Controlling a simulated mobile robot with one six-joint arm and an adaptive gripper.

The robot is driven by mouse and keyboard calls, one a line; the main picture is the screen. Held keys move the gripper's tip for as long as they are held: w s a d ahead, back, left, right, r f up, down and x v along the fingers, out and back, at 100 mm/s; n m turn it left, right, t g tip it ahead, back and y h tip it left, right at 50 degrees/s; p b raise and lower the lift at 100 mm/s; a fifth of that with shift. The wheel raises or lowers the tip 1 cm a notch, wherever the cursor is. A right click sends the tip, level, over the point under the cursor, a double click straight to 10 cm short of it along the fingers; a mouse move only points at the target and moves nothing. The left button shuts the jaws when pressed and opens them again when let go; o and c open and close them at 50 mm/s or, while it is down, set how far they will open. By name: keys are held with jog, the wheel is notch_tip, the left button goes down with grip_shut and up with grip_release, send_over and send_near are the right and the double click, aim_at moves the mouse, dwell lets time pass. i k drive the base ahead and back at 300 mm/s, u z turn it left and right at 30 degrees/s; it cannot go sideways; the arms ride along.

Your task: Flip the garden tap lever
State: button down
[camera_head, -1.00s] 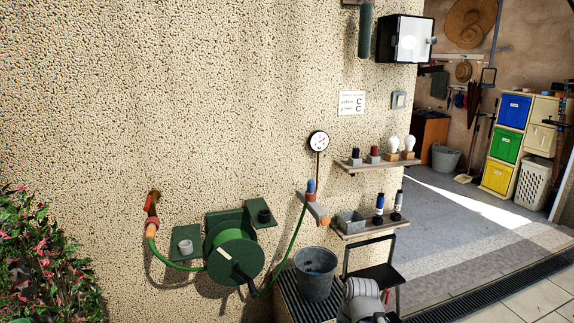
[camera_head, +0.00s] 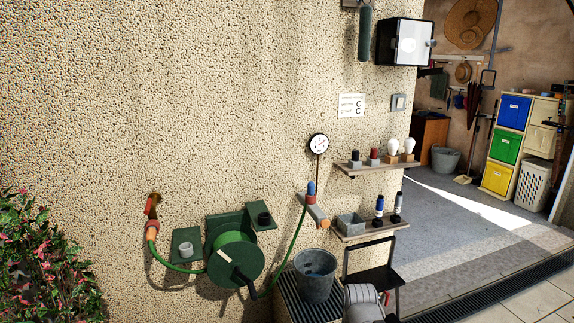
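The garden tap seems to be the small brass and red fitting (camera_head: 152,206) on the wall at the left. Its lever is too small to make out clearly, so I cannot tell its position. An orange hose connector (camera_head: 152,231) sits below it, and a green hose runs from there to the green hose reel (camera_head: 234,256). A second fitting with a blue top (camera_head: 311,188) is on the wall to the right, below a round gauge. My gripper's fingers do not show; only a grey part of what looks like my arm is at the bottom edge.
A grey bucket (camera_head: 315,278) stands on a dark slatted stand, right of the reel. Two small shelves (camera_head: 375,165) hold bulbs, a box and bottles. A flowering bush (camera_head: 45,262) fills the lower left. The wall above the tap is clear.

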aim_at(146, 210)
jog(key=k, duration=0.65)
jog(key=u, duration=0.3)
jog(key=i, duration=0.6)
jog(key=u, duration=0.95)
jog(key=i, duration=1.15)
jog(key=u, duration=0.15)
